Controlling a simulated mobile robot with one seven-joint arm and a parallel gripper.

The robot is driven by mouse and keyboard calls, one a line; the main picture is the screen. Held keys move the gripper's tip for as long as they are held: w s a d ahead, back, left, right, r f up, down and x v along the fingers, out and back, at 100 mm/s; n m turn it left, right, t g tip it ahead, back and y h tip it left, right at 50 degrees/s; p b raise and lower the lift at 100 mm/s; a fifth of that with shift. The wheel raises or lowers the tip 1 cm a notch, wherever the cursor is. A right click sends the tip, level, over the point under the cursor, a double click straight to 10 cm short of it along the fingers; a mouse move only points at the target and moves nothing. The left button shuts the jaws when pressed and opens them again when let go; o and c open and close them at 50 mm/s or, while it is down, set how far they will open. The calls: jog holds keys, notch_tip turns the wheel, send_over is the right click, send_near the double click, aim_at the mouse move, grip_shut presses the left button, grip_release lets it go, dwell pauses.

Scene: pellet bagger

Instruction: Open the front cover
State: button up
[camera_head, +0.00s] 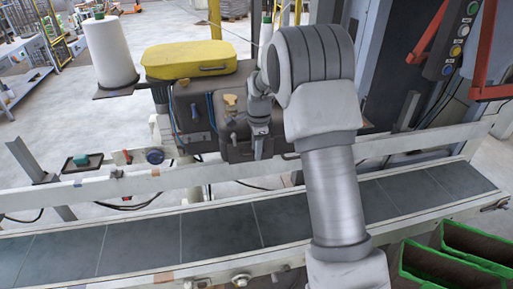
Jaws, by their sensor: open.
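A dark grey machine housing (195,108) stands behind the conveyor, below a yellow top lid (190,60) with a dark handle. Its dark front face, with small yellow knobs (230,101) on it, appears closed; I cannot tell exactly which panel is the front cover. My gripper (258,150) is open and points down in front of the housing's lower right front. It looks empty. I cannot tell whether its fingertips touch the housing.
A conveyor (215,230) with dark slats and pale rails crosses the foreground. A white thread cone (110,52) stands left of the lid. A button panel (458,38) and red bars (490,60) are at the right. Green-edged bins (470,243) sit at the lower right.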

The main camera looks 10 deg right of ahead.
jog(key=shift+c, duration=0.2)
grip_shut()
dwell(1.1)
